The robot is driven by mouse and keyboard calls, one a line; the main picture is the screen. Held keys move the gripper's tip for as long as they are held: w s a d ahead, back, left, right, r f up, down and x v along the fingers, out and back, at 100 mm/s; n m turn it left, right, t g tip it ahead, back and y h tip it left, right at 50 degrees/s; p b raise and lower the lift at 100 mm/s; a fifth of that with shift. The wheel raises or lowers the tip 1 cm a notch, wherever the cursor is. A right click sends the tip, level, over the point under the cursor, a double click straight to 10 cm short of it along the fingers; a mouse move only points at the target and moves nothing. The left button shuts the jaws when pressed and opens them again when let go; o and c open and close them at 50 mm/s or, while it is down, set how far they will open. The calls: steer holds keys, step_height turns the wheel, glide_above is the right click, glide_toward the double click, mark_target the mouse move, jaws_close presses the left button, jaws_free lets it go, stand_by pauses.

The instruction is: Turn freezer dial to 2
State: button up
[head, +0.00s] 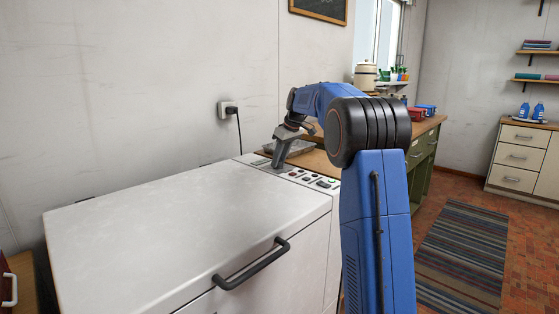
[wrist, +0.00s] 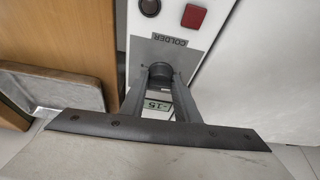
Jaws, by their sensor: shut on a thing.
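The white chest freezer (head: 180,210) has a control strip (head: 312,177) along its right end. In the head view my gripper (head: 279,164) reaches down onto the far part of that strip. In the wrist view my gripper (wrist: 160,74) has its two fingers on either side of a dark round dial (wrist: 160,69), shut on it. The dial sits on a grey plate (wrist: 148,47) with an upside-down COLDER label (wrist: 170,40). The dial's pointer and numbers are hidden by the fingers. A small display (wrist: 157,106), seemingly reading 15, shows between the fingers.
A red square switch (wrist: 193,16) and a dark round knob (wrist: 150,7) sit on the strip beyond the dial. A wooden counter (head: 318,162) with a grey tray (head: 296,147) adjoins the strip. A plugged wall socket (head: 227,110) is behind. The freezer lid is clear.

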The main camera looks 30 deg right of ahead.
steer(key=m, duration=0.2)
steer(key=m+h, duration=0.1)
steer(key=m, duration=0.1)
steer(key=shift+a+t, duration=0.2)
steer(key=shift+t, duration=0.1)
steer(key=shift+a+m+h, duration=0.1)
steer(key=shift+m+h, duration=1)
steer(key=shift+m, duration=1.2)
steer(key=o, duration=1)
steer(key=shift+o, duration=0.2)
steer(key=v, duration=1.7)
steer(key=shift+w+r, duration=0.15)
steer(key=shift+r, duration=0.15)
steer(key=shift+a, duration=0.1)
